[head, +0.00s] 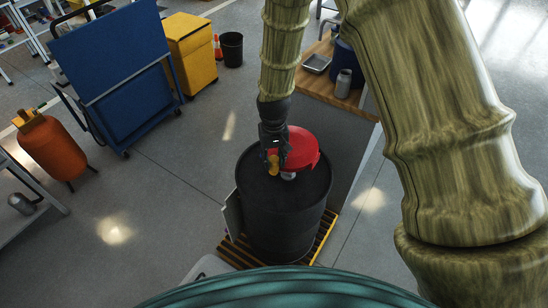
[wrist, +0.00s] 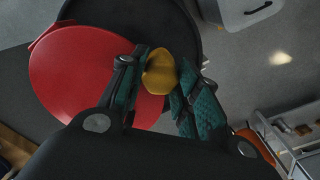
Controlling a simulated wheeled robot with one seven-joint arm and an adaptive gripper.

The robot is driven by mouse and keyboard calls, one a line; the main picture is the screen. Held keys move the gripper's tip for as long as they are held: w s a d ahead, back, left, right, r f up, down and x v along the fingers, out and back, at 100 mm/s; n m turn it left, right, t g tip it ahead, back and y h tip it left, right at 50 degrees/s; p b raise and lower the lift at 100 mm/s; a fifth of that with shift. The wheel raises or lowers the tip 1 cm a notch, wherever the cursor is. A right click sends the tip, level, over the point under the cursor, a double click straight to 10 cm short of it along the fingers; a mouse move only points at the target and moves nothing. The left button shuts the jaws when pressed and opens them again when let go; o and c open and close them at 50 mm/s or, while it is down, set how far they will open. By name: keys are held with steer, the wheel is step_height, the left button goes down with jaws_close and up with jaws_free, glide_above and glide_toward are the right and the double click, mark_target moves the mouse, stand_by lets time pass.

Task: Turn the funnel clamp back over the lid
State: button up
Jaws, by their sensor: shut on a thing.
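A red round lid (head: 300,150) sits on top of a black drum (head: 285,215). In the wrist view the red lid (wrist: 80,65) fills the left side. My gripper (head: 273,162) is over the drum at the lid's left edge. Its fingers (wrist: 155,85) are shut on a yellow, rounded piece (wrist: 159,72), which looks like the funnel clamp's handle. The yellow piece also shows in the head view (head: 272,164). A small pale part (head: 289,176) shows at the lid's near edge. The rest of the clamp and the funnel beneath the lid are hidden.
The drum stands on a yellow-and-black striped pallet (head: 322,238). A wooden bench (head: 345,98) with a tray and a grey canister stands behind right. A blue panel cart (head: 115,60), yellow cabinet (head: 190,50) and orange tank (head: 52,150) stand left. Floor left of the drum is clear.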

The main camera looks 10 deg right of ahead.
mark_target(274, 159)
steer(key=shift+w, duration=0.1)
stand_by(0.3)
steer(key=o, duration=1.1)
steer(key=shift+c, duration=0.2)
step_height(274, 159, up, 12)
steer(key=shift+d, duration=0.1)
